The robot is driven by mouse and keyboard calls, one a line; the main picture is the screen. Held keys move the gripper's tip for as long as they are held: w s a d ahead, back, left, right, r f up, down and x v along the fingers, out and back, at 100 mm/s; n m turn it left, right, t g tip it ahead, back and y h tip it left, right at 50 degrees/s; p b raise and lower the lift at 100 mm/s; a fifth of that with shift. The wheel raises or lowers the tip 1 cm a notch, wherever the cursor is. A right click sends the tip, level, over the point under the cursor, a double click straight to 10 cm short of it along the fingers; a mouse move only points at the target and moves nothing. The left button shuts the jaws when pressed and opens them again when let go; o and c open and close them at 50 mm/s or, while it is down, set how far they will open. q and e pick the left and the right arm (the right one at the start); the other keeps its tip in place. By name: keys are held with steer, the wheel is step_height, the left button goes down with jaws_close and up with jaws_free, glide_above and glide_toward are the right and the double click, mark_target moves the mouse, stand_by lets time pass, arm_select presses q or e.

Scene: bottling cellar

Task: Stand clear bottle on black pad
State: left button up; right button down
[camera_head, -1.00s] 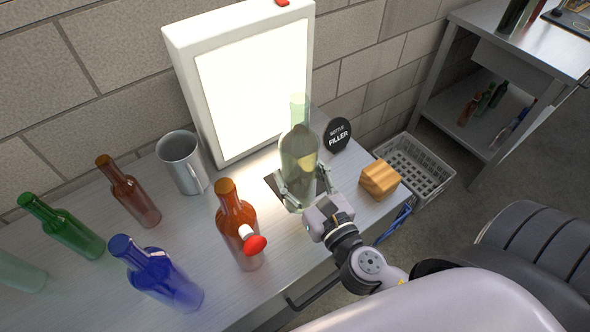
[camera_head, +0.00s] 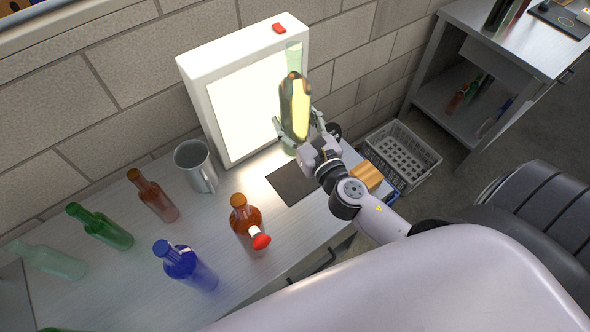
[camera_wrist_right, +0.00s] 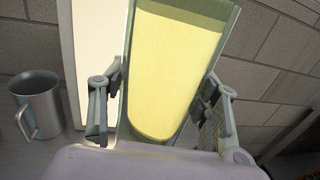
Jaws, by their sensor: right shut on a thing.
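The clear bottle (camera_head: 293,62) has a pale green tint, with a bright yellow patch showing in its body. It is roughly upright in front of the light panel, lifted above the bench. My right gripper (camera_head: 298,124) is shut on its lower body; the bottle also fills the middle of the right wrist view (camera_wrist_right: 175,65) between the two fingers. The black pad (camera_head: 290,186) lies flat on the bench, bare, below and in front of the bottle. My left gripper is not in view.
The light panel (camera_head: 232,110) stands behind the bottle. A grey mug (camera_head: 194,166), an amber bottle (camera_head: 243,216) with a red-topped stopper, a blue bottle (camera_head: 188,268) and other coloured bottles stand left. A wooden block (camera_head: 368,175) is right of the pad, beyond my wrist. A crate (camera_head: 404,155) sits lower right.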

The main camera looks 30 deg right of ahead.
step_height(320, 180, down, 18)
steer(key=w+b, duration=0.1)
steer(key=b, duration=1.2)
steer(key=shift+d, duration=0.35)
steer(key=shift+w+b, duration=0.1)
steer(key=shift+b, duration=0.25)
steer(key=shift+f, duration=0.15)
steer(key=c, duration=0.6)
jaws_free()
steer(key=shift+f, duration=0.1)
steer(key=shift+o, duration=0.2)
